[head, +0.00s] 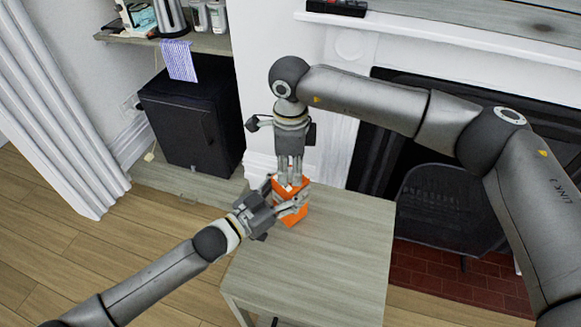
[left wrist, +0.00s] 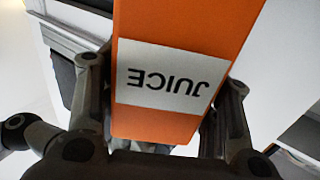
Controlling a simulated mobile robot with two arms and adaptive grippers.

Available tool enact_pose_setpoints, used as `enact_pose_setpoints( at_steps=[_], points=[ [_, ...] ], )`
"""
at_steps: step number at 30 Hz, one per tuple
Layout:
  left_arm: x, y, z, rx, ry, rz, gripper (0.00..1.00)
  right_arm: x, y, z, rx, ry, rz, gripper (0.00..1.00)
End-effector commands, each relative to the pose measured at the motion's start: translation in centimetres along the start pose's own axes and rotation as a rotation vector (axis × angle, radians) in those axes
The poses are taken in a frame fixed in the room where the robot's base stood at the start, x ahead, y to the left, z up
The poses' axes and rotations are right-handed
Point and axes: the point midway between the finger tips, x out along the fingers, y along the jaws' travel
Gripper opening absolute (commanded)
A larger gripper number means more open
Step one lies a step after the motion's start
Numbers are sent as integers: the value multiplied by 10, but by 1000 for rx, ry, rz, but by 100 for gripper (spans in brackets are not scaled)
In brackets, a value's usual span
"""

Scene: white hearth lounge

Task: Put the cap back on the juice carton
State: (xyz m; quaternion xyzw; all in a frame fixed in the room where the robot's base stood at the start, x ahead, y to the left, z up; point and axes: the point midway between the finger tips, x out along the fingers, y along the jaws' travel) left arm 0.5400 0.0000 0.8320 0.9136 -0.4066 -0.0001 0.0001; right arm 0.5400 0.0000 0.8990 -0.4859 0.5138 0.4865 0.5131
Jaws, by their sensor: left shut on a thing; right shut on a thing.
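The orange juice carton (head: 296,216) stands on the small grey table, partly hidden by both grippers. My left gripper (head: 284,200) is shut around its sides from the left. In the left wrist view the carton (left wrist: 190,22) fills the space between the fingers, with its white JUICE label upside down. My right gripper (head: 290,181) points straight down over the carton's top and is shut with its fingertips at the top. The cap is hidden between these fingertips, and I cannot tell whether it touches the spout.
The small grey table (head: 312,267) is otherwise bare, with free room in front and to the right. A black fireplace screen (head: 440,205) stands behind right. A black cabinet (head: 192,122) and a shelf (head: 207,43) with a kettle (head: 170,15) are behind left.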

Motion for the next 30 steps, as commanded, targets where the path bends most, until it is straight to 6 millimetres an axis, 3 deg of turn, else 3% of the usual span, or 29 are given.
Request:
enact_pose_setpoints(
  at_steps=[24, 29, 30],
  points=[
    [0, 1, 0, 1, 0, 1, 0, 0, 0, 1, 1272, -3, -1, 0],
    [0, 1, 0, 1, 0, 1, 0, 0, 0, 1, 1305, -3, -1, 0],
    [0, 1, 0, 1, 0, 1, 0, 0, 0, 1, 1304, -3, -1, 28]
  ],
)
